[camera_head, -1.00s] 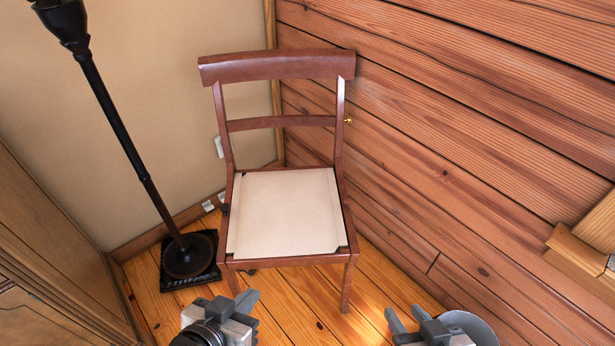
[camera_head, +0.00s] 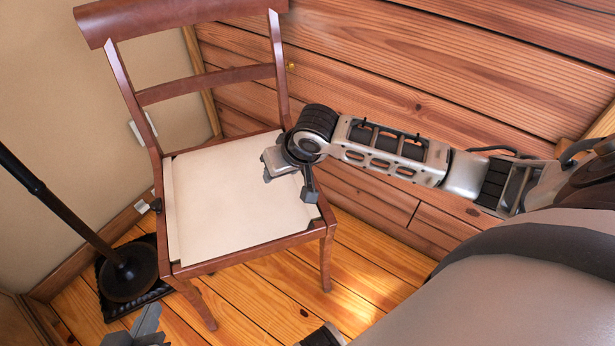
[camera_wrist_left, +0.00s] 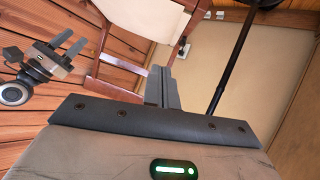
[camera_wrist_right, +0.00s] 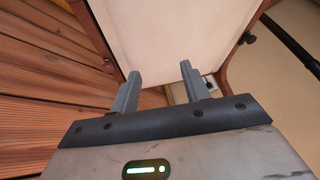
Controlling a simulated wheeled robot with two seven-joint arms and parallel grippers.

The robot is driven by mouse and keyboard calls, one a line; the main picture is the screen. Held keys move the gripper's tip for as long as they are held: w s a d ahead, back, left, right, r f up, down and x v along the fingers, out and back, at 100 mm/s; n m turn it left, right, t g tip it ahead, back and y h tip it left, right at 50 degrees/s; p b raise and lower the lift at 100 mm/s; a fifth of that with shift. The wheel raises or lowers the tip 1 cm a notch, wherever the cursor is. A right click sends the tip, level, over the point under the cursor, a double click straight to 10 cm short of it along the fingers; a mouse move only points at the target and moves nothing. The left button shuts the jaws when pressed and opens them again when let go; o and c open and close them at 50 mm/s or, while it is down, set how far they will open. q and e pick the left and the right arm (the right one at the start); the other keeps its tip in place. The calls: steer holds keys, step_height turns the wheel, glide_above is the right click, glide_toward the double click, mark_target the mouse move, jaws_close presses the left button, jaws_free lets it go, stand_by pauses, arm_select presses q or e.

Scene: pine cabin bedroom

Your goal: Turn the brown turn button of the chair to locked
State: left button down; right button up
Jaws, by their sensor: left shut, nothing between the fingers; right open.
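The brown wooden chair (camera_head: 205,86) stands upright with its cream seat (camera_head: 225,205) facing up. A small dark brown piece (camera_head: 155,205), possibly the turn button, sits on the seat frame's left side. In the right wrist view a similar dark piece (camera_wrist_right: 248,38) shows beside the seat; its turn position is unclear. My right gripper (camera_head: 288,188) is open and empty, by the seat's right edge in the head view. It also shows in the left wrist view (camera_wrist_left: 68,50). My left gripper (camera_head: 147,325) is shut and empty, low in front of the chair.
A black floor lamp (camera_head: 128,272) stands left of the chair. The plank wall (camera_head: 420,60) runs close along the right and behind. A small brass piece (camera_head: 291,66) shows near the chair back. The floor (camera_head: 275,300) before the chair is clear.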

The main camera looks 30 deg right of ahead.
steer(key=w+d+r+m+g+h+b, duration=0.1)
steer(key=w+d+r+m+h+b, duration=0.15)
steer(key=d, duration=0.75)
steer(key=shift+m+h, duration=0.35)
steer(key=shift+m, duration=0.1)
steer(key=b+x, duration=0.7)
steer(key=x, duration=0.8)
steer(key=shift+w+a+f, duration=0.1)
steer(key=shift+w+f, duration=0.15)
arm_select(q)
steer(key=shift+w+d+r+n+t+h, duration=0.15)
steer(key=shift+w+d+n+t+h, duration=0.05)
steer(key=shift+d+t+h, duration=0.55)
steer(key=shift+w+d+r+n+t+h, duration=0.1)
steer(key=shift+w+d+n+t+h, duration=0.1)
steer(key=shift+d+t+h, duration=0.55)
arm_select(e)
steer(key=shift+w+f, duration=0.15)
steer(key=shift+f, duration=0.25)
